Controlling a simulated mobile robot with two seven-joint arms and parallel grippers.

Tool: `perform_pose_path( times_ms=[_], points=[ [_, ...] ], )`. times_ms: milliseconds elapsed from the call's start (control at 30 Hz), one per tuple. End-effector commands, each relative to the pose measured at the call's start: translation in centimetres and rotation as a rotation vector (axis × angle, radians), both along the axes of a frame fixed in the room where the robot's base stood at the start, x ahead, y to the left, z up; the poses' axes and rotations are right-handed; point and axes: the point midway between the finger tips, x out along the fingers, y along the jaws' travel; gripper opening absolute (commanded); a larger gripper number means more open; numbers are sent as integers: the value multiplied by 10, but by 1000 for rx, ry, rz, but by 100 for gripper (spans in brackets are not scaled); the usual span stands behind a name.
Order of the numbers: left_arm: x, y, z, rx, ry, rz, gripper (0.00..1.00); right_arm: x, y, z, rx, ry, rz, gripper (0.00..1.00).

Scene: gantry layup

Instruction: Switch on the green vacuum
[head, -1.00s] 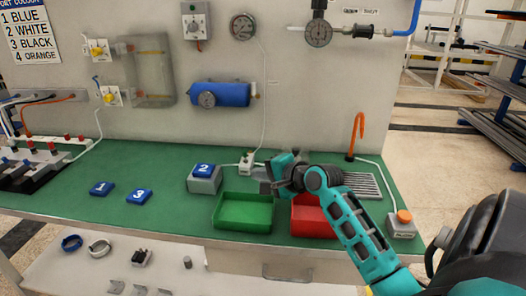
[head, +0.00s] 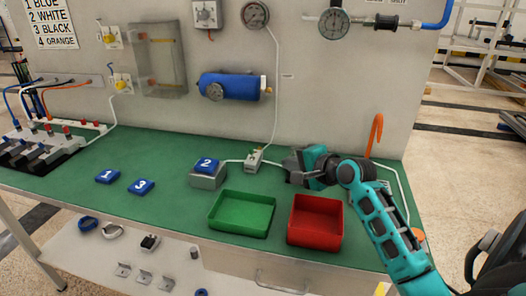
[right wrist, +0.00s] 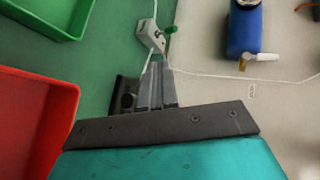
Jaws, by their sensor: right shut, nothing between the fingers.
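A small white valve box (head: 254,160) stands on the green bench top near the back wall, with a thin white line attached. My right gripper (head: 288,166) is shut and empty, to the right of the box in the head view. In the right wrist view its closed fingertips (right wrist: 158,70) point at the box, with a small gap seeming to lie between. My left gripper is not in view.
A green tray (head: 241,232) and a red tray (head: 315,241) stand in front of the gripper. A blue block marked 2 (head: 207,165) sits on a grey box left of the valve. Blocks 1 (head: 108,176) and 3 (head: 141,186) lie further left. An orange hook (head: 376,132) stands behind my arm.

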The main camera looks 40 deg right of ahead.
Motion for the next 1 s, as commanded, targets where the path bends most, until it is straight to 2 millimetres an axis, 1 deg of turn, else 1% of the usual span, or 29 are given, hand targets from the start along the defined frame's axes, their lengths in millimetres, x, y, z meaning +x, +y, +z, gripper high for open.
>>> perform_pose_path(
  times_ms=[267, 367, 433, 567, 900, 967, 1000],
  points=[
    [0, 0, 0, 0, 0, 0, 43, 0, 0, 0, 0, 0, 0, 0],
    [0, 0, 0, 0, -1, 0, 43, 4, 0, -2, 1, -1, 0, 0],
    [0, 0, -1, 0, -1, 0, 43, 10, 1, -5, 1, 0, 1, 0],
    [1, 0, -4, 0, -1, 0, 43, 29, 1, -13, 1, 0, 0, 0],
    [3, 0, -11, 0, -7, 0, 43, 86, 4, -37, 1, 0, 0, 0],
    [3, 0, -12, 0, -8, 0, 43, 95, 5, -40, 1, -1, 0, 0],
    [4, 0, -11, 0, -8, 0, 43, 101, 5, -37, 0, -2, 0, 0]
  ],
)
